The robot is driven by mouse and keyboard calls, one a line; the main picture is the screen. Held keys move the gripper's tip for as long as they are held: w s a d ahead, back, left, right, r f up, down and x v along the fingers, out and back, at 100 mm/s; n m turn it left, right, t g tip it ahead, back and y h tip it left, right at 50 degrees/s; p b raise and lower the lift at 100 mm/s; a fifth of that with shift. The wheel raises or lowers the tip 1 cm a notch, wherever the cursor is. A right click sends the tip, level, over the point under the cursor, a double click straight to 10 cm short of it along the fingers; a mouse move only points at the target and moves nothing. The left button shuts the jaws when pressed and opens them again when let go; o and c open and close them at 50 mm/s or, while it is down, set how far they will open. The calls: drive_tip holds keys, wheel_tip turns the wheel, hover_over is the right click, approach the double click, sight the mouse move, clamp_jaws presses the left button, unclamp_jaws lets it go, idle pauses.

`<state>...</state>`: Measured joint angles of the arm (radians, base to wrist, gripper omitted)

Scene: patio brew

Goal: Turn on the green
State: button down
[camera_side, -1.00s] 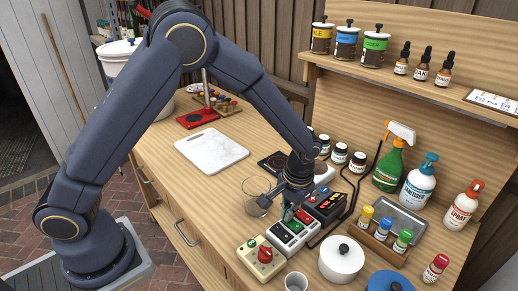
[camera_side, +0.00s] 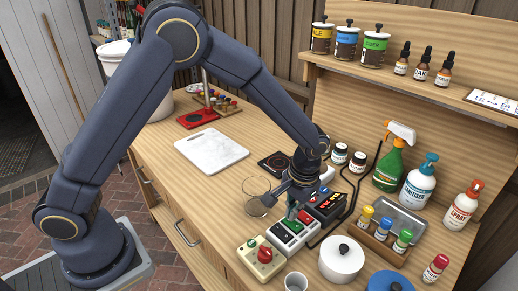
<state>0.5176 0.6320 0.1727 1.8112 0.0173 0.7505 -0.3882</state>
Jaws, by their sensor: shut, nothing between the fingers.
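A pale switch box (camera_side: 284,239) stands near the front edge of the bench. A green switch (camera_side: 293,226) and a red switch (camera_side: 305,217) show on its dark top. My gripper (camera_side: 291,214) points down over the back of this box, with its fingertips close to the green switch. It is shut and empty. I cannot tell whether the fingertips touch the switch, or which way the switch is set. The gripper hides part of the box top.
A cream box with a red knob (camera_side: 265,254) stands left of the switch box, and a black and red box (camera_side: 327,206) right. A glass (camera_side: 258,193) is close behind the gripper. A white pot (camera_side: 341,258) and bottle rack (camera_side: 385,240) stand to the right.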

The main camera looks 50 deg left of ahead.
wheel_tip(320, 180, up, 13)
drive_tip(key=a, duration=0.1)
drive_tip(key=shift+a, duration=0.3)
drive_tip(key=s+a+r+n+t+h, duration=0.1)
drive_tip(key=s+a+r+t, duration=0.1)
drive_tip(key=s+a+r, duration=0.3)
drive_tip(key=s+a+r+n+t, duration=0.1)
drive_tip(key=a+r, duration=0.3)
drive_tip(key=r, duration=0.3)
drive_tip(key=s+a+f+m+t, duration=0.1)
drive_tip(key=s, duration=0.5)
drive_tip(key=s+a+f+m+t, duration=0.1)
drive_tip(key=s+f, duration=0.1)
drive_tip(key=s, duration=0.5)
drive_tip(key=shift+s+a+f+t, duration=0.2)
drive_tip(key=shift+a+t, duration=0.1)
drive_tip(key=shift+a, duration=0.1)
